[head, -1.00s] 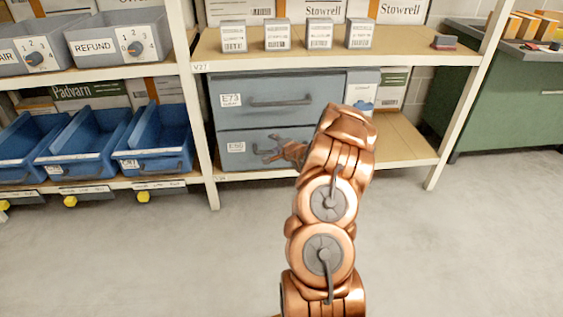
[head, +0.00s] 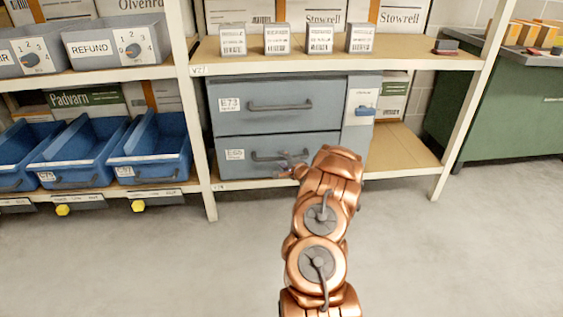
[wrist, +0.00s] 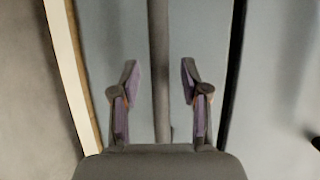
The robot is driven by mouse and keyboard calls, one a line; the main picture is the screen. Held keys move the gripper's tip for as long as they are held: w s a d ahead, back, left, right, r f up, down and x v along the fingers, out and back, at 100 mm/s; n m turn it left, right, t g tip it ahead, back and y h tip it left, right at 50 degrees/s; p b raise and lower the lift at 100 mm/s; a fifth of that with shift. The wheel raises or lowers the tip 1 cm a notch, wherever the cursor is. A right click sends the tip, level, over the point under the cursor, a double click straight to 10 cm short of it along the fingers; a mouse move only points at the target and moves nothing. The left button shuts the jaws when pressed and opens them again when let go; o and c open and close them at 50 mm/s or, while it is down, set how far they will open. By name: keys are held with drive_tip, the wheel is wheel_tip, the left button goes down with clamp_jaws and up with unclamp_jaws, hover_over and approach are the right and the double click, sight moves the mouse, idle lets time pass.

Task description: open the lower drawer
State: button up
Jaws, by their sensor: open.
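The lower drawer (head: 325,147) is the grey-blue lower front of a two-drawer unit on the shelf. It looks shut, and its dark bar handle (head: 262,156) is partly hidden by my arm. My gripper (head: 287,164) is mostly hidden behind my copper arm in the head view, close to the right part of this handle. In the wrist view my gripper (wrist: 160,80) is open, with one finger on each side of the handle bar (wrist: 159,60). Gaps show between the bar and both fingers.
The upper drawer (head: 320,95) above is shut and has its own handle. The shelf board (head: 410,150) is bare farther right. A rack post (head: 198,130) is left. Blue bins (head: 150,150) sit beyond it.

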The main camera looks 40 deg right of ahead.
drive_tip(key=shift+x, duration=0.95)
clamp_jaws()
